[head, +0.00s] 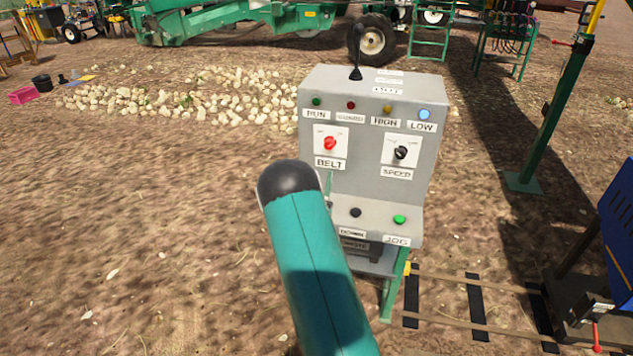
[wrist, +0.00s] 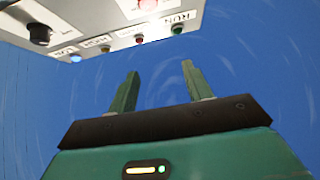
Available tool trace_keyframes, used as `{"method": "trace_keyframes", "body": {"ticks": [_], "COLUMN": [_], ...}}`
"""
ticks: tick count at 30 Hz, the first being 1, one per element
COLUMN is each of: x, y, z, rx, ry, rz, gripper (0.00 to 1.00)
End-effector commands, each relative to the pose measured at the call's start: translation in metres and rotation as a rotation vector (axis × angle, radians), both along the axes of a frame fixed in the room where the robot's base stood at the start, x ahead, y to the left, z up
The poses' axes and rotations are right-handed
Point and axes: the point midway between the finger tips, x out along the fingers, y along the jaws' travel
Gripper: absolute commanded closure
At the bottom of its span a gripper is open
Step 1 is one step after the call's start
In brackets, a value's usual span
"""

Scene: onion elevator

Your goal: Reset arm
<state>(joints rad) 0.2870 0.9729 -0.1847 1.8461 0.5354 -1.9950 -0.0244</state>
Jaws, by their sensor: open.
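My gripper (wrist: 160,68) is open and empty in the wrist view, its two green fingers spread apart. The grey control box (head: 370,180) stands in the middle of the head view. It also shows upside down at the top left of the wrist view (wrist: 100,22), apart from the fingers. It carries a red BELT knob (head: 330,143), a black SPEED knob (head: 401,152), a row of small lamps with the blue LOW lamp (head: 424,114) bright, and a green JOG button (head: 399,219).
Onions (head: 245,100) lie in a band on the dirt behind the box. Green machinery (head: 210,25) stands at the back. A green post (head: 555,110) and a blue machine part (head: 620,240) are at the right. Rails (head: 480,325) run beside the box. Open ground lies left.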

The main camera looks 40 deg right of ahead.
Motion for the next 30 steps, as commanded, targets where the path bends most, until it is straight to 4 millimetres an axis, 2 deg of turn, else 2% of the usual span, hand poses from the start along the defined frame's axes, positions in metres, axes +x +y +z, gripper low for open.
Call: {"method": "trace_keyframes", "body": {"ticks": [4, 21, 26, 30], "x": [-0.006, -0.005, 0.010, 0.035], "y": [0.007, 0.008, 0.008, 0.017], "z": [0.001, 0.002, 0.022, 0.053], "rx": [-0.001, 0.005, 0.089, 0.239], "ry": [0.000, 0.000, 0.029, 0.103], "rz": [-0.001, 0.001, 0.041, 0.124], "gripper": [0.50, 0.50, 0.50, 0.50]}}
